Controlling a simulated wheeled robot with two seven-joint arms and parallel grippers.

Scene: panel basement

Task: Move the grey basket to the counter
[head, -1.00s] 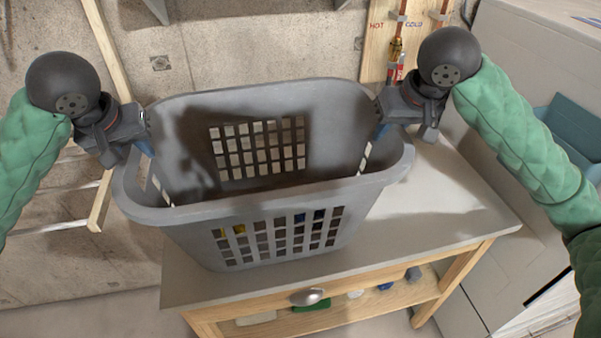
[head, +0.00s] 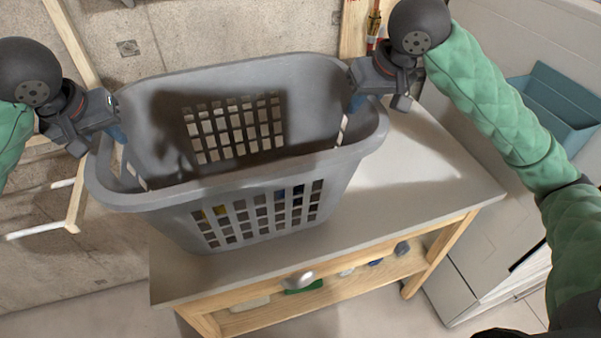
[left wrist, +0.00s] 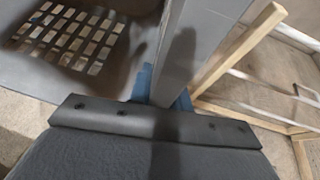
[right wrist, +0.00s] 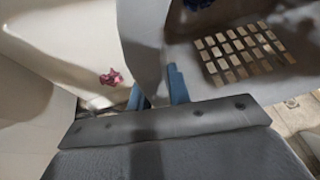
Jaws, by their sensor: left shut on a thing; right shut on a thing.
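The grey basket (head: 270,215) is a plastic laundry basket with slotted walls, roughly upright over the left part of the counter (head: 440,170). I cannot tell whether its base touches the top. Bits of yellow and blue show through its front slots. My left gripper (head: 118,132) is shut on the basket's left end; its blue fingers straddle the wall in the left wrist view (left wrist: 160,85). My right gripper (head: 357,101) is shut on the right end, and its blue fingers clasp the wall in the right wrist view (right wrist: 160,85).
The counter's right part is bare. Its wooden lower shelf (head: 330,290) holds several small items. A white appliance (head: 480,240) and a teal bin (head: 555,105) stand at the right. A wooden rack (head: 75,205) stands at the left by the concrete wall. A small pink thing (right wrist: 115,77) shows beside the basket.

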